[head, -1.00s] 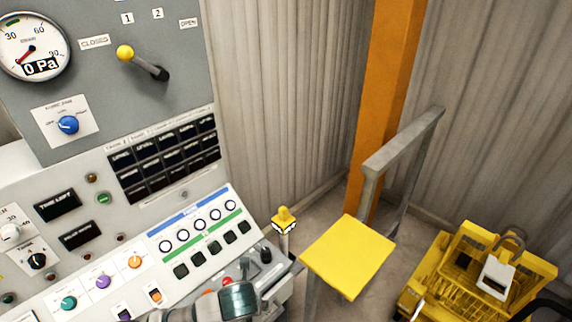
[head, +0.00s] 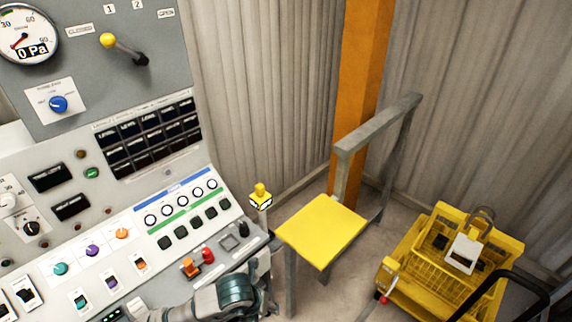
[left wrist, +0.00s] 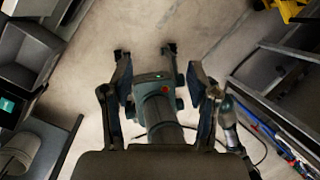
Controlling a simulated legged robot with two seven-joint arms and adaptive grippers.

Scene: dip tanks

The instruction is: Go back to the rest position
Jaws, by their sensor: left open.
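My left gripper (left wrist: 159,72) shows in the left wrist view with its two fingers apart. It is open and empty, with nothing held between the fingers. In the head view one of my teal-grey arm links shows at the bottom, beside the front edge of the control panel (head: 100,215). No gripper fingers can be made out there. My right gripper is not seen in either view.
A grey frame stand with a yellow top (head: 322,232) stands right of the panel. A yellow cart (head: 425,285) is on the floor further right. A yellow-topped post (head: 261,196) is close to the panel's corner. An orange column (head: 360,100) stands by the corrugated wall.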

